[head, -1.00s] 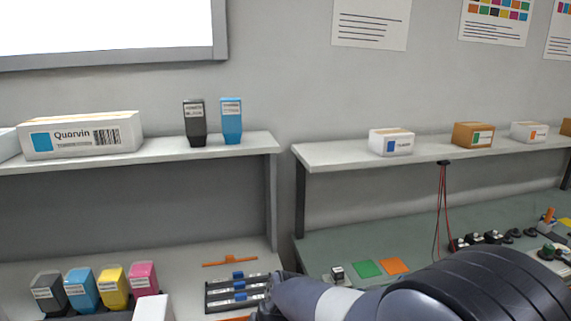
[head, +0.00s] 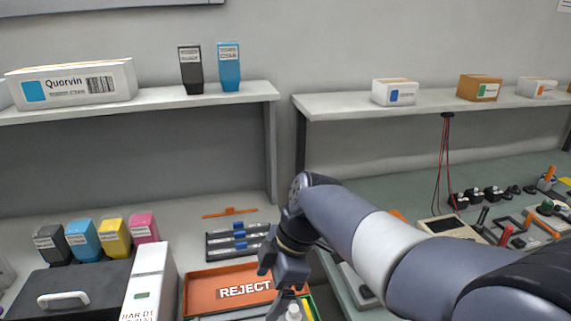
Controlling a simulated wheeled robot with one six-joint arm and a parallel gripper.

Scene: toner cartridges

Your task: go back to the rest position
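My arm reaches in from the lower right of the head view, and its wrist bends down over the bench beside the orange REJECT tray (head: 205,287). My gripper is at the bottom edge by the wrist; its fingers are not clearly seen, so I cannot tell whether it is open or holds anything. A black cartridge (head: 190,70) and a cyan cartridge (head: 229,68) stand upright on the left shelf. Black (head: 51,243), cyan (head: 84,240), yellow (head: 115,238) and magenta (head: 143,228) cartridges stand in a row on the bench at left.
A dark case (head: 75,290) and a tall white box (head: 151,280) stand in front of the row. A rack with blue parts (head: 237,240) lies behind the tray. A white Quorvin box (head: 75,83) sits on the left shelf (head: 150,101). Small boxes stand on the right shelf (head: 340,104).

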